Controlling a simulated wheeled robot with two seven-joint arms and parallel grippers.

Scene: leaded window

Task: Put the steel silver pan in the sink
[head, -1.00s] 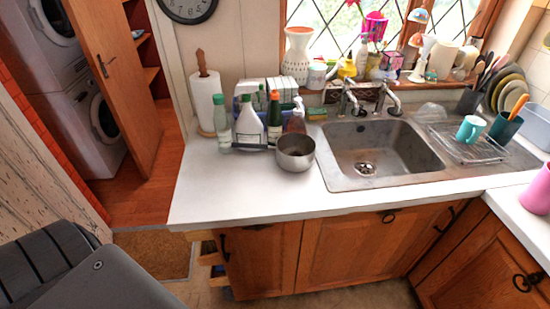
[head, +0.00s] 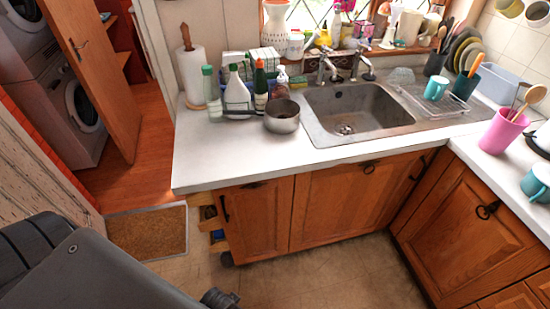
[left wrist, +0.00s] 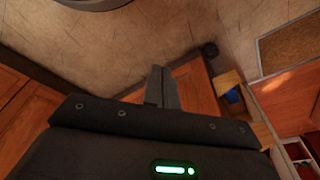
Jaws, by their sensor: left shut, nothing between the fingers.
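The steel silver pan (head: 282,116) sits upright on the white counter, just left of the sink (head: 355,108), with its opening facing up. The sink basin is empty apart from its drain. My left gripper (left wrist: 162,82) shows in the left wrist view with its fingers together and nothing between them. It is over the floor near the wooden cabinets, well away from the pan. In the head view neither gripper can be made out; only dark grey parts of my own body show at the lower left.
Several bottles (head: 238,92) and a paper towel roll (head: 194,76) stand behind and left of the pan. A faucet (head: 326,66) rises behind the sink. A dish rack with a teal mug (head: 437,87) is right of it. The counter front (head: 225,155) is clear. A drawer (head: 211,226) is ajar.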

